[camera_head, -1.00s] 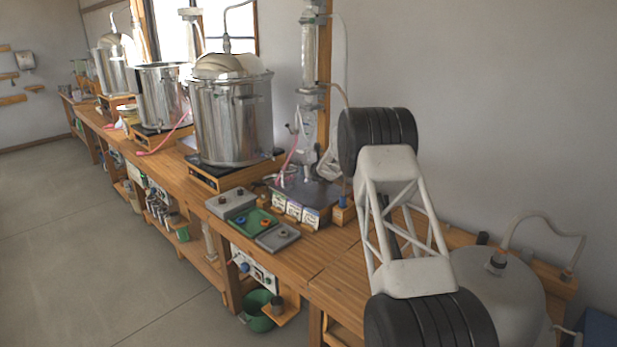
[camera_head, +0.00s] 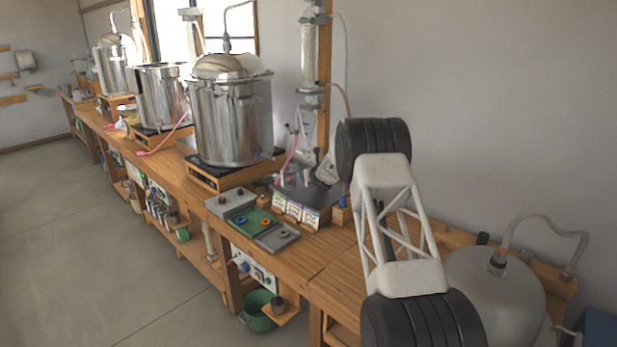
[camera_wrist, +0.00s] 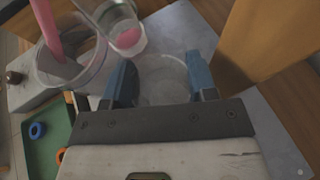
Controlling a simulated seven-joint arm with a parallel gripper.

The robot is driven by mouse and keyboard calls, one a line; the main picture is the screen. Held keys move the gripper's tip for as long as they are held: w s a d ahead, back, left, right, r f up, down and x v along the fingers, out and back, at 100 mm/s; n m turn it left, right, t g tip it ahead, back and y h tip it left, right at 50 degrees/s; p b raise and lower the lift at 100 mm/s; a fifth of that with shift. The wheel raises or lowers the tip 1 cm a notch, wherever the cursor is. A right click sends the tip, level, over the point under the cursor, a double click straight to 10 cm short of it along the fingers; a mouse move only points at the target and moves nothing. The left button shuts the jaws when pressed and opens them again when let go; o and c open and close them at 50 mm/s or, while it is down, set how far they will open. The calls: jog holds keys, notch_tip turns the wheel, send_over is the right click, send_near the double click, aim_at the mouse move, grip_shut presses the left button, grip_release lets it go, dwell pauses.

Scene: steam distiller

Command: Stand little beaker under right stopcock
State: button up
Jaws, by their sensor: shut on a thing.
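In the wrist view, my gripper (camera_wrist: 160,66) has its two blue fingers shut on a clear little beaker (camera_wrist: 164,84). The beaker is seen from above, over or on a grey surface (camera_wrist: 250,130); I cannot tell whether it touches it. A larger clear glass vessel (camera_wrist: 88,72) with a pink tube in it is left of the left finger. A smaller glass vessel (camera_wrist: 126,38) with pink in it is just beyond. In the head view, the upright glassware (camera_head: 308,125) stands behind the label cards. My gripper is not clearly visible there, and the right stopcock cannot be made out.
A wooden post (camera_wrist: 268,40) rises close to the right finger. A green tray (camera_wrist: 48,140) with coloured rings lies at left.

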jog(key=shift+f, duration=0.5)
jog(key=o, duration=0.6)
jog(key=shift+f, duration=0.1)
jog(key=shift+o, duration=0.2)
jog(key=shift+s+d+r, duration=0.1)
jog(key=shift+s+r, duration=0.2)
jog(key=shift+r, duration=0.05)
jog(key=v, duration=1.1)
jog(key=shift+s+r, duration=0.1)
jog(key=shift+s, duration=0.05)
dwell(0.6)
